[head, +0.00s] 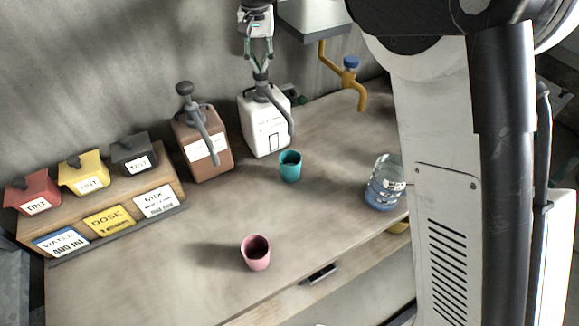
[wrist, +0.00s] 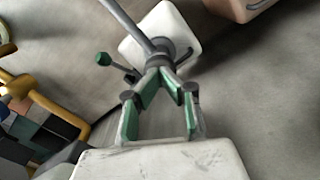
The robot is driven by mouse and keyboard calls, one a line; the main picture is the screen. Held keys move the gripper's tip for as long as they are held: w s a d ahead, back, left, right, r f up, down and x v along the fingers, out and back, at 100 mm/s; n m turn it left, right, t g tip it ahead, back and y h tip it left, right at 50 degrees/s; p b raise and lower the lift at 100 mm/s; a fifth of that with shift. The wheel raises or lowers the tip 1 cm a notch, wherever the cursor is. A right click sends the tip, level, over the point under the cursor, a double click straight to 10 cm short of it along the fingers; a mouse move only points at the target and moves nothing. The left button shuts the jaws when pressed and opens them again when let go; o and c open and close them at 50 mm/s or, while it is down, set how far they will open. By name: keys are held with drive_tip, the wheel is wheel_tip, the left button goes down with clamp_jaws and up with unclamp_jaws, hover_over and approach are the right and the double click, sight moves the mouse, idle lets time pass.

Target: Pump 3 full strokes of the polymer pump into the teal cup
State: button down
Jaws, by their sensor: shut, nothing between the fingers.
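The teal cup (head: 290,166) stands upright on the table, below the spout end of the white pump bottle (head: 262,128). The white bottle has a grey pump head and a long grey spout; its label is too small to read. My gripper (head: 261,68) is shut and empty, pointing down right over this pump head, touching or nearly touching it. In the wrist view my gripper's green fingers (wrist: 158,66) meet over the pump head, with the white bottle (wrist: 180,28) beyond. The teal cup does not show there.
A brown pump bottle (head: 203,150) stands left of the white one. A pink cup (head: 256,253) and a clear bottle (head: 384,184) stand on the table. A yellow tap (head: 350,78) is behind right. Red, yellow and black boxes (head: 132,153) and label cards (head: 109,221) are left.

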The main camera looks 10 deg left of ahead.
drive_tip(key=shift+r, duration=0.1)
drive_tip(key=shift+r+p, duration=1.3)
drive_tip(key=shift+r, duration=1.3)
drive_tip(key=shift+f, duration=0.2)
drive_tip(key=shift+f+b, duration=1.65)
drive_tip(key=shift+f, duration=0.9)
drive_tip(key=shift+r+p, duration=1.35)
drive_tip(key=shift+r, duration=1.35)
wheel_tip(320, 180, up, 6)
drive_tip(key=p, duration=0.3)
